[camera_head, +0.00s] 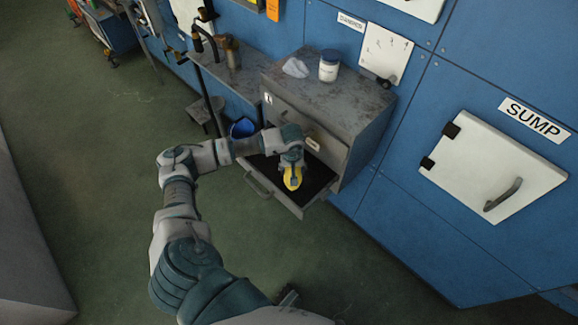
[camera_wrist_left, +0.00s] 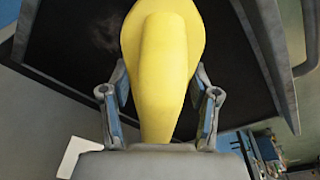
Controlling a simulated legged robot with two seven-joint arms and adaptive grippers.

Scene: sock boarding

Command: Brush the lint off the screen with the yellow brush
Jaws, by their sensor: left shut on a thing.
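The yellow brush (camera_head: 292,180) is in my left gripper (camera_head: 291,163), over the open drawer. In the left wrist view the brush (camera_wrist_left: 162,50) fills the middle, between the two fingers of the gripper (camera_wrist_left: 160,90), which are shut on it. The dark screen (camera_head: 318,174) lies in the pulled-out drawer. It also shows behind the brush in the left wrist view (camera_wrist_left: 70,45). A faint grey patch of lint (camera_wrist_left: 103,32) shows on it left of the brush. Whether the brush touches the screen cannot be told. My right gripper is not in view.
The drawer (camera_head: 258,186) sticks out of a grey metal cabinet (camera_head: 345,110). A white jar (camera_head: 329,65) and a crumpled pale cloth (camera_head: 296,67) stand on top. A blue bucket (camera_head: 243,128) is left of the cabinet.

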